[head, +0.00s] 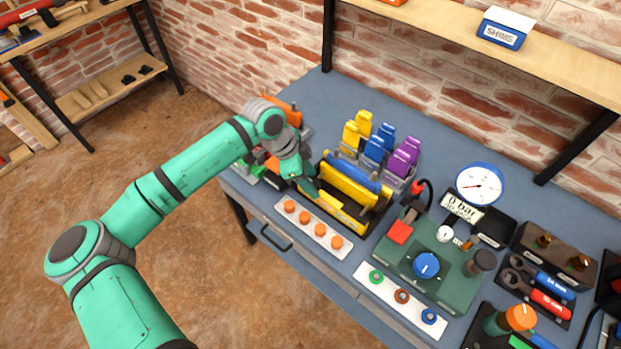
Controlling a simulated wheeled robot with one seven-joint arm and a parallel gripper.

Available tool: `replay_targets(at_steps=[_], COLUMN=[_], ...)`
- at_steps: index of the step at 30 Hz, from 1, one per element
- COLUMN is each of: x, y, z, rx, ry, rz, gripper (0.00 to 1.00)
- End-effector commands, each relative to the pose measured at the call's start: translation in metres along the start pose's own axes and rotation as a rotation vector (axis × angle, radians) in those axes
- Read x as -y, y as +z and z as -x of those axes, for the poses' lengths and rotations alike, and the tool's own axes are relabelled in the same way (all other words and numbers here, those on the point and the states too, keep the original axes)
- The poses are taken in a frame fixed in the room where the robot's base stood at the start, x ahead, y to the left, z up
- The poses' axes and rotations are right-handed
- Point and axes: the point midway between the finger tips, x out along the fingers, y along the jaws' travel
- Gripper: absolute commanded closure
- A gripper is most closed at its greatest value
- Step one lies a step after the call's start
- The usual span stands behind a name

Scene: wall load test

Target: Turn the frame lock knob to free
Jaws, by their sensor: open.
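My gripper (308,190) is at the left end of a yellow and black frame (352,200) on the blue-grey bench, pointing down. The fingers are small here and partly merge with the dark parts around them; they hold nothing that I can make out. A blue cylinder lies along the frame's back. No label shows which knob is the frame lock; part of the frame's left end is hidden behind my gripper. A round blue knob with a white mark (426,265) sits on a green box (457,285), well right of my gripper. An orange-topped knob (519,317) stands at the lower right.
A white strip with several orange discs (320,229) lies in front of the frame. Yellow, blue and purple blocks (375,146) stand behind it. A gauge (480,185) and wrenches (545,287) are to the right.

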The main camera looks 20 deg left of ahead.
Motion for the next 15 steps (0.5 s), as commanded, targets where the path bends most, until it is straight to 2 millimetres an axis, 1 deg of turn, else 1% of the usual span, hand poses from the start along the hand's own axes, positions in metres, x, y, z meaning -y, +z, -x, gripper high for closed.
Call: replay_targets(at_steps=[2,3,5,6,7,8,15], x=[-0.0001,-0.0001,0.0000,-0.0001,-0.0001,-0.0001,-0.0005], y=[0.0003,0.0003,0.0003,0.0002,0.0001,0.0000,-0.0002], z=[0.0003,0.0003,0.0004,0.0004,0.0004,0.0004,0.0004], rx=[0.000,0.000,0.000,0.000,0.000,0.000,0.000], ry=[-0.001,-0.001,-0.001,-0.001,0.000,0.000,-0.004], rz=[0.001,0.001,0.001,0.001,0.000,0.000,0.010], gripper=[0.49,0.54,0.69,0.78,0.85,0.90,0.90])
